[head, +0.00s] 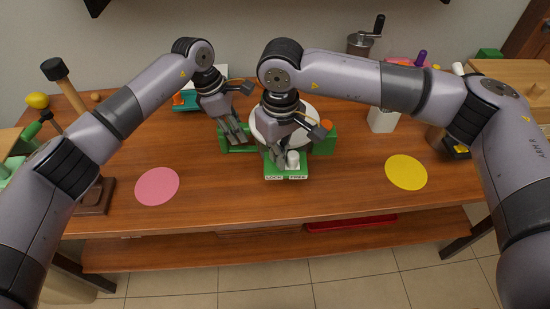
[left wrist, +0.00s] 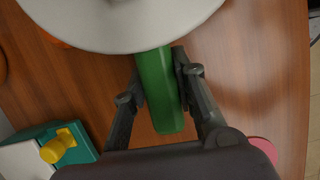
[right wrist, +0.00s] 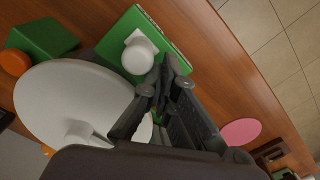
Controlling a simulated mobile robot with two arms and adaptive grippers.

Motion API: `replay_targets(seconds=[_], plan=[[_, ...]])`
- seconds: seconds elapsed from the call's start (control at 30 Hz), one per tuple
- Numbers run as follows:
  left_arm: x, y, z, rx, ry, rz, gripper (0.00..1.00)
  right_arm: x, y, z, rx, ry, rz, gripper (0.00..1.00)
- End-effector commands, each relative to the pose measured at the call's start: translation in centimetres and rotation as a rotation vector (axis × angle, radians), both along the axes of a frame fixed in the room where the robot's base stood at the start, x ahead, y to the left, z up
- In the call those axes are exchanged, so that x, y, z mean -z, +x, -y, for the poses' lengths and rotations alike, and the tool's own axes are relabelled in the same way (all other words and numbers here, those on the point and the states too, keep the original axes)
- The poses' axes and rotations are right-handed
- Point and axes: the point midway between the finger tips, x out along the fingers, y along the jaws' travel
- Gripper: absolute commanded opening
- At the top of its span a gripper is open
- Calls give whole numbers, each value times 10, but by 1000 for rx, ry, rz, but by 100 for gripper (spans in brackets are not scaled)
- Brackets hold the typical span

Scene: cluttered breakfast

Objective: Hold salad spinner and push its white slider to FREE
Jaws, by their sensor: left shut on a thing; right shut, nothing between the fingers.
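The salad spinner has a round white lid (head: 270,128), partly hidden behind my right gripper, and a green base. Its green front plate (head: 286,172) has LOCK printed at left and FREE at right. The white slider (head: 293,158) stands on this plate, nearer the FREE word. My left gripper (head: 238,138) is shut on the spinner's left green handle; the handle (left wrist: 158,95) lies between its fingers in the left wrist view. My right gripper (head: 279,162) is shut and empty, just left of the slider. In the right wrist view its fingertips (right wrist: 168,72) are close beside the slider (right wrist: 138,55); contact is unclear.
A pink disc (head: 157,186) lies at left and a yellow disc (head: 406,172) at right on the wooden table. A grinder (head: 362,42) and a white container (head: 383,120) stand behind at right. The table front beside the plate is clear.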

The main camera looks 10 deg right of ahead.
Motion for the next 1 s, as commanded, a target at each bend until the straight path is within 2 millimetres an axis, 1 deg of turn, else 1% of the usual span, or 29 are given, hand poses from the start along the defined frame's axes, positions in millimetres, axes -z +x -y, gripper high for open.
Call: replay_targets(seconds=[0.17,0.67,0.77,1.0], plan=[[0,1,-2,-4,4,2,0,1,-2,9,1,-3,-5,0],[0,1,-2,-4,4,2,0,0,0,-4,1,-1,-2,0],[0,1,-2,-4,4,2,0,-6,1,-4,2,-1,0,0],[0,1,-2,-3,4,2,0,-25,1,-4,1,-1,1,0]])
